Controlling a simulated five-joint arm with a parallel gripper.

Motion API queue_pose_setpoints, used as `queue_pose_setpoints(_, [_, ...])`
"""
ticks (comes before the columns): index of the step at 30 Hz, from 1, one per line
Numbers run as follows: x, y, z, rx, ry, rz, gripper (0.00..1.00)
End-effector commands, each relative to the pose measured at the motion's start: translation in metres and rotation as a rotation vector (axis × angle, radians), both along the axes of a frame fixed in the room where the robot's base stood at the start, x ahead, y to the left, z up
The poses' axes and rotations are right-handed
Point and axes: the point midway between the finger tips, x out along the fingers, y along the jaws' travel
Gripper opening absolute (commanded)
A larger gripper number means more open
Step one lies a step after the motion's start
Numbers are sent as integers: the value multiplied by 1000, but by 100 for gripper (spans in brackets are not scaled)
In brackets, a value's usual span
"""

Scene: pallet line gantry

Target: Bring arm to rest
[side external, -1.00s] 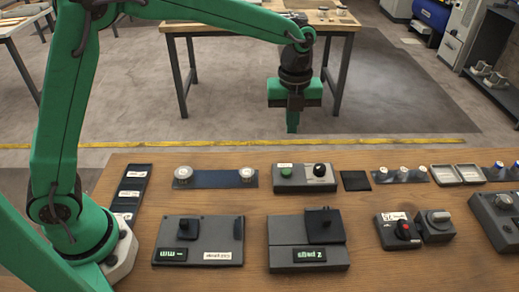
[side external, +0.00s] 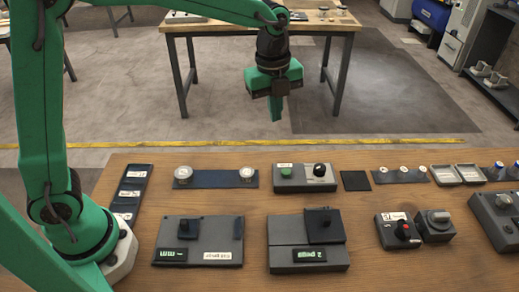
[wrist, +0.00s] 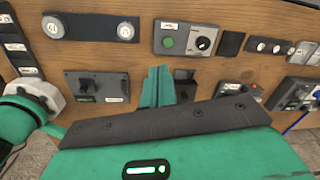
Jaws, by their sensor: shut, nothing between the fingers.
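My gripper (side external: 276,108) hangs in the air above and behind the far edge of the wooden bench, pointing down. Its green fingers are together with nothing between them. In the wrist view the closed fingers (wrist: 157,86) point out over the bench, and they partly hide the right-hand slide unit. My green arm reaches in from the left, its base at the bench's left end.
The wooden bench (side external: 185,276) carries two grey slide units (side external: 172,229) (side external: 283,257), a box with a green button and black knob (side external: 290,186), a dark strip with two round knobs (side external: 213,180), and a red-switch box (side external: 392,240). A second table (side external: 235,24) stands behind.

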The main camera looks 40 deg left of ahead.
Motion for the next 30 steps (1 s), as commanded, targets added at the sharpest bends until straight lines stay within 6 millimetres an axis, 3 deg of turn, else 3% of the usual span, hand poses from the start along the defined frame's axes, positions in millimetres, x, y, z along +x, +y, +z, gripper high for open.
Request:
queue_pose_setpoints(6, [-32, 29, 29, -48, -58, 317, 0])
queue_pose_setpoints(15, [-80, 63, 53, -139, -126, 756, 0])
queue_pose_setpoints(30, [-164, 105, 59, -354, -210, 1471, 0])
